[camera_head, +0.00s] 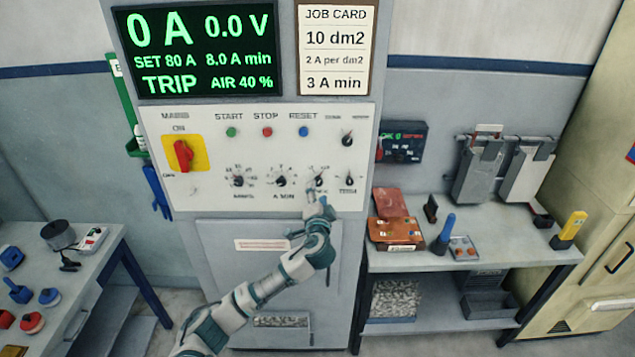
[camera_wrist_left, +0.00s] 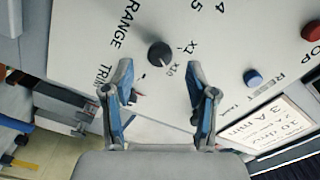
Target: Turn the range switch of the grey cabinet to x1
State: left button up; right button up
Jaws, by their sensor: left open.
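The grey cabinet (camera_head: 352,222) stands in the middle of the head view with its white control panel. The range switch (camera_head: 319,181) is a small dark knob in the panel's lower row. In the left wrist view the range switch (camera_wrist_left: 159,53) is a round black knob beside the word RANGE, with X1 and X10 marks near it. A pale mark on it seems to face X10. My left gripper (camera_head: 317,206) is just below the switch; in the wrist view its open fingers (camera_wrist_left: 160,72) are apart and empty, one to each side of the knob. Contact is not visible.
Other dark knobs (camera_head: 281,181) sit close beside the switch, with START, STOP and RESET buttons (camera_head: 303,132) above. A red main switch (camera_head: 183,156) is at the left. A bench (camera_head: 520,248) with tools stands right, another table (camera_head: 85,262) left.

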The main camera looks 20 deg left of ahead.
aim_at(318, 184)
pick_arm(q)
jog(key=x, duration=0.4)
jog(key=shift+w+d+p, duration=0.1)
jog(key=shift+d+p, duration=0.2)
jog(key=shift+w+a, duration=0.2)
jog(key=shift+w, duration=0.1)
jog(key=shift+a, duration=0.15)
jog(key=shift+c, duration=0.2)
jog(key=shift+f, duration=0.1)
grip_shut()
